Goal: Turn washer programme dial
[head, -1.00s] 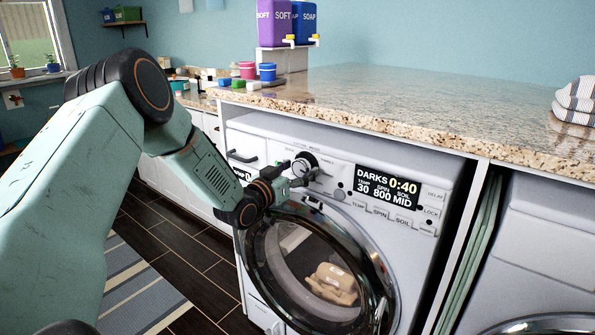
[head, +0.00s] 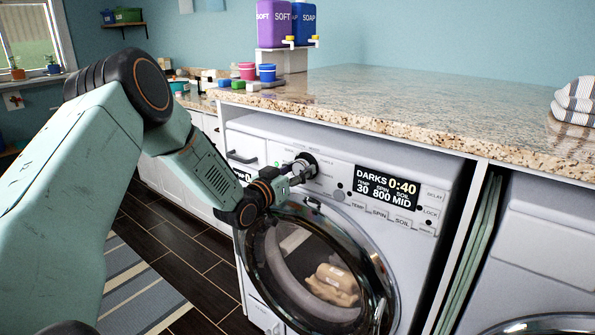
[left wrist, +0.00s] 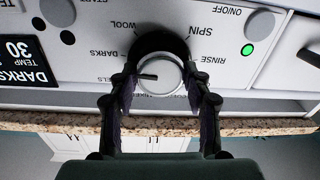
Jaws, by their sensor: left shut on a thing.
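The washer (head: 345,150) stands under the counter, with its dark display (head: 388,187) reading DARKS 0:40, TEMP 30, SPIN 800 and SOIL MID. The programme dial (head: 309,161) is at the left of its panel, partly hidden by my left gripper (head: 299,174). In the left wrist view the dial (left wrist: 158,82) is a silver knob with a dark surround, seen upside down. Its dark pointer mark faces picture left, near the DARKS label. My left fingers are shut on the dial, one on each side. My right gripper is not in view.
The granite counter (head: 400,95) overhangs the panel closely. The washer's round glass door (head: 320,265), with beige laundry behind it, is just below my left gripper. A second white machine (head: 540,230) stands at right. Soap containers (head: 304,22) stand at the back.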

